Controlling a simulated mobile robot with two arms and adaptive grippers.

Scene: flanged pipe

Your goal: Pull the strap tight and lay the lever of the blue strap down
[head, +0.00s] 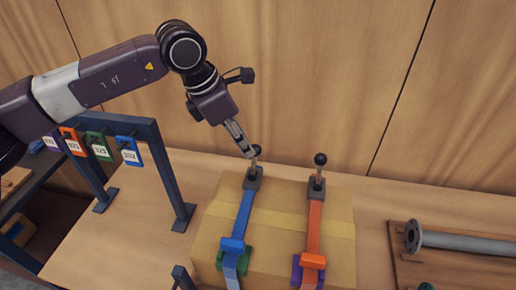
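The blue strap (243,214) runs over the top of a cardboard box (275,225). Its lever (255,164) stands upright from a dark base (252,180) at the box's far edge, with a dark ball knob on top. My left gripper (248,151) reaches down from the upper left, its fingertips right at the knob. The fingers look close together, but I cannot tell whether they grip the knob. A blue buckle (232,245) sits on the strap near the box's front edge. My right gripper is not in view.
An orange strap (314,226) with its own upright lever (319,172) lies to the right on the same box. A dark rack (165,165) with coloured numbered tags stands left. A flanged pipe (465,242) lies on a board at right. A wooden wall closes the back.

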